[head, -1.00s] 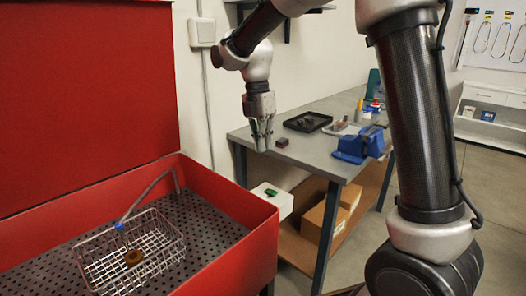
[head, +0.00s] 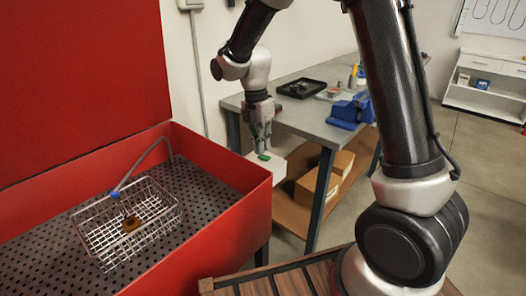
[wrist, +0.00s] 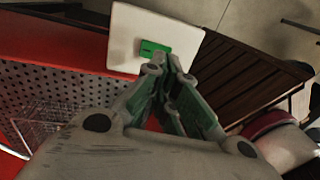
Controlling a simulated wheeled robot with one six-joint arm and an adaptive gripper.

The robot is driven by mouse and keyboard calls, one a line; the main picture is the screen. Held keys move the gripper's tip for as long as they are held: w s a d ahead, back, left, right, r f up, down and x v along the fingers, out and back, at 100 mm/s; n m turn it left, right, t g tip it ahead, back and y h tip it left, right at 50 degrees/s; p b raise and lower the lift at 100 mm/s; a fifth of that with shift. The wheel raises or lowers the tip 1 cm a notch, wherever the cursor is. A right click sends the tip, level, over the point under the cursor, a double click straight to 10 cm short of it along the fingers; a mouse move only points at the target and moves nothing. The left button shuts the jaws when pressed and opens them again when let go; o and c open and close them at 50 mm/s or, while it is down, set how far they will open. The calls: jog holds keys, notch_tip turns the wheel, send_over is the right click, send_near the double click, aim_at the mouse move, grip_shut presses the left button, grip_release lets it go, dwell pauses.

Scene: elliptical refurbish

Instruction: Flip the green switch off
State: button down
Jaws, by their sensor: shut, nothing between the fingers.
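The green switch (wrist: 154,48) sits on the face of a white box (wrist: 126,30) in the wrist view. In the head view the switch (head: 263,157) is small, on the white box (head: 282,167) beside the red washer tub. My gripper (head: 262,148) points down just above the switch, its fingers closed and empty. In the wrist view the fingertips of my gripper (wrist: 166,60) lie close to the lower right edge of the switch. I cannot tell whether they touch it. The switch's exact tilt is too small to tell.
The red tub (head: 245,215) with a wire basket (head: 86,212) stands at the left. A grey workbench (head: 310,118) with a blue vise (head: 352,108) and a black tray (head: 301,88) is behind. Cardboard boxes (head: 310,187) sit on its lower shelf. A slatted wooden surface (head: 262,285) is below.

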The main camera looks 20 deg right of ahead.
aim_at(265, 162)
jog(key=shift+s+d+f, duration=0.1)
jog(key=shift+s+f, duration=0.05)
jog(key=shift+f, duration=1.05)
jog(key=shift+s+f, duration=0.2)
jog(key=shift+f, duration=0.15)
jog(key=shift+w, duration=0.1)
